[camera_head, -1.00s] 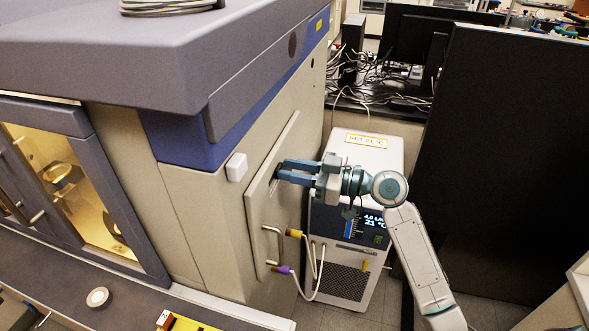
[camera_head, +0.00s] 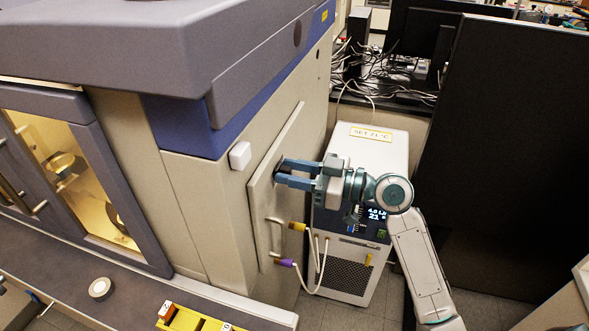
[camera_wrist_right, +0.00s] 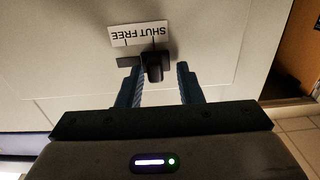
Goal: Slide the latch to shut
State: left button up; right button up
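The latch knob (camera_wrist_right: 153,67) is small and black and stands out of a dark slot in a pale side panel (camera_head: 262,195) of the instrument. A label (camera_wrist_right: 138,34) with SHUT and FREE appears upside down above it in the right wrist view; the knob is under its right part, with the dark slot to its left. My right gripper (camera_wrist_right: 158,83) is open, its two blue fingers on either side of the knob. The left-hand finger is close to the knob; a gap shows on the other side. In the head view, the fingers (camera_head: 278,171) reach the panel. My left gripper is out of view.
The panel has a handle (camera_head: 273,236) and hose fittings (camera_head: 288,263) below the gripper. A white chiller (camera_head: 374,146) stands behind my right arm. A black partition (camera_head: 515,150) is on the right. A yellow block (camera_head: 183,320) lies on the bench.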

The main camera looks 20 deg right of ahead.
jog(key=shift+r, duration=0.1)
jog(key=shift+s+d+f+b, duration=0.2)
jog(key=shift+s+d+b, duration=0.1)
jog(key=shift+d+b, duration=0.15)
jog(key=b+v, duration=0.5)
jog(key=v, duration=0.4)
jog(key=shift+s+d+r, duration=0.15)
jog(key=shift+s+d, duration=0.05)
jog(key=shift+s, duration=0.05)
dwell(0.8)
dwell(0.9)
